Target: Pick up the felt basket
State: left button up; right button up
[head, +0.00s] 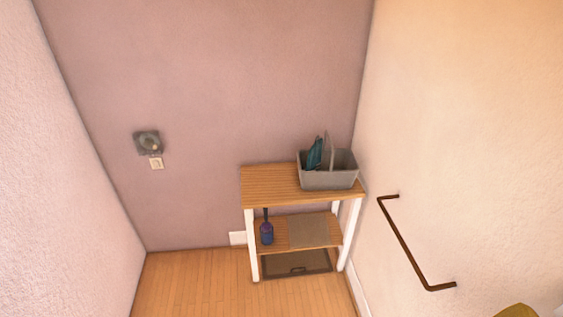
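A grey basket (328,179), which looks like the felt basket, stands upright on the right part of the top of a small wooden shelf unit (268,184). It has a raised grey handle, and a teal item (314,155) sticks up out of its left side. The basket is near the corner where the back wall meets the right wall. What else lies inside it is too small to tell. Neither of my grippers is in the head view.
The shelf unit's middle shelf holds a dark blue bottle (266,232) and a flat grey-brown item (308,232). A dark tray (296,263) sits below. A brown rail (407,248) juts along the right wall. The wooden floor (195,285) left of the unit is clear.

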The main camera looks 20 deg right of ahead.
aim_at(339, 168)
jog(key=u, duration=0.1)
jog(key=i, duration=0.9)
jog(key=z, duration=0.65)
jog(key=i, duration=0.8)
jog(key=z, duration=0.55)
